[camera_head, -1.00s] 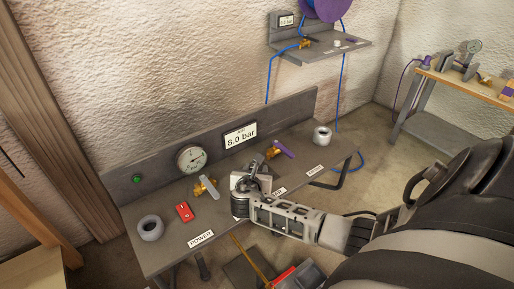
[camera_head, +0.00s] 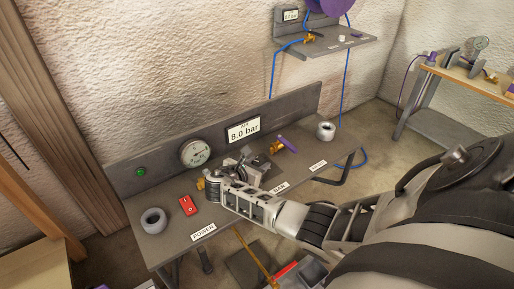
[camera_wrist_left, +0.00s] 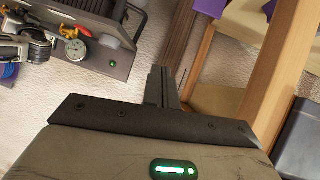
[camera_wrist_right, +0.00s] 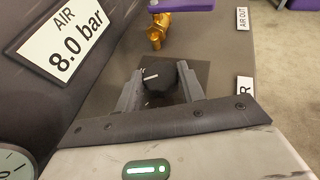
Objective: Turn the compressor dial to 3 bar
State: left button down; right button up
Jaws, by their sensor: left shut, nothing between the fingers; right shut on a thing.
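The compressor dial (camera_wrist_right: 158,77) is a black round knob with a white pointer line, on a dark square plate on the grey bench. In the right wrist view my right gripper (camera_wrist_right: 160,86) is shut on it, one finger on each side. The pointer line points to the left in that view. The display (camera_wrist_right: 65,43) reads AIR 8.0 bar; it also shows in the head view (camera_head: 243,130). In the head view my right gripper (camera_head: 248,168) hides the dial. My left gripper (camera_wrist_left: 162,88) is shut and empty, away from the bench, in the left wrist view.
Another brass valve is mostly hidden by my right arm. A wall shelf (camera_head: 330,42) hangs behind.

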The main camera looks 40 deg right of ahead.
aim_at(257, 165)
jog(key=o, duration=1)
jog(key=shift+c, duration=0.2)
pick_arm(q)
jog(key=shift+r, duration=0.1)
pick_arm(e)
jog(key=shift+r, duration=0.35)
notch_tip(257, 165, up, 3)
jog(key=shift+r+p, duration=0.1)
jog(key=shift+p, duration=0.85)
pick_arm(q)
jog(key=r+p, duration=0.1)
jog(key=p, duration=0.1)
jog(key=a+p, duration=0.1)
jog(key=p, duration=0.1)
jog(key=shift+s+r+m+g+y, duration=0.3)
jog(key=shift+s+r+m+g, duration=0.05)
jog(key=shift+m+g, duration=0.05)
pick_arm(e)
jog(key=s+a+r, duration=0.9)
jog(key=s, duration=0.2)
